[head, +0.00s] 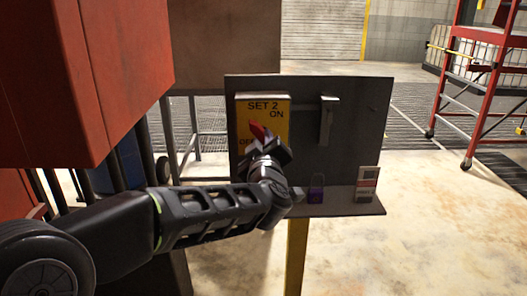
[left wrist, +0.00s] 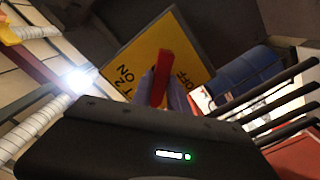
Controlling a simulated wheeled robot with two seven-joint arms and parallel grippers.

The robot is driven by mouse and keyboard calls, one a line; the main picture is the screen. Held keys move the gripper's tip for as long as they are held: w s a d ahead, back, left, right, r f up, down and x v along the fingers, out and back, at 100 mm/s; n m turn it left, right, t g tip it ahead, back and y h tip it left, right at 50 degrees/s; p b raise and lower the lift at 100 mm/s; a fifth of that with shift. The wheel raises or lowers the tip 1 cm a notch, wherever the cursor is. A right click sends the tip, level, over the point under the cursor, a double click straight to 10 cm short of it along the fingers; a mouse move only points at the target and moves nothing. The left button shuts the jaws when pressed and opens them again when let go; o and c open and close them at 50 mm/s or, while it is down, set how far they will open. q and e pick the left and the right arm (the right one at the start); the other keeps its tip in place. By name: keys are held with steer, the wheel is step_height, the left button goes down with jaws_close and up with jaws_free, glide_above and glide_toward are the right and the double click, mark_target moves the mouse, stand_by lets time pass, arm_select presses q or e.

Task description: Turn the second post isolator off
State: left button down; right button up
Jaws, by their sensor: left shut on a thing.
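The isolator (head: 276,106) is a yellow plate marked "SET 2", "ON" and "OFF" on a dark upright panel. Its red handle (head: 257,129) shows just above my left gripper (head: 264,152), which is shut on it. In the left wrist view, the red handle (left wrist: 161,78) stands in front of the yellow plate (left wrist: 130,62), with the "ON" and "OFF" marks to either side. In the head view my gripper and wrist cover the plate's lower part and part of the "OFF" mark. My right gripper is not in view.
The panel (head: 355,120) stands on a yellow post (head: 296,255). A grey bracket (head: 326,120) is fixed to it. A purple padlock (head: 316,190) and a tag (head: 367,183) are at its shelf (head: 345,205). A red cabinet (head: 90,75) hangs close above my left arm.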

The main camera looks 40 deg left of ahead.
arm_select(q)
steer(key=n+b, duration=0.4)
steer(key=n, duration=0.1)
steer(key=shift+f+n, duration=0.2)
steer(key=shift+n, duration=0.1)
steer(key=n+b, duration=0.2)
steer(key=n, duration=0.1)
steer(key=shift+b, duration=0.35)
steer(key=shift+r+n+b, duration=0.1)
steer(key=shift+n+b, duration=0.3)
steer(key=shift+n, duration=0.4)
steer(key=c, duration=1.3)
jaws_free()
steer(key=shift+r, duration=0.1)
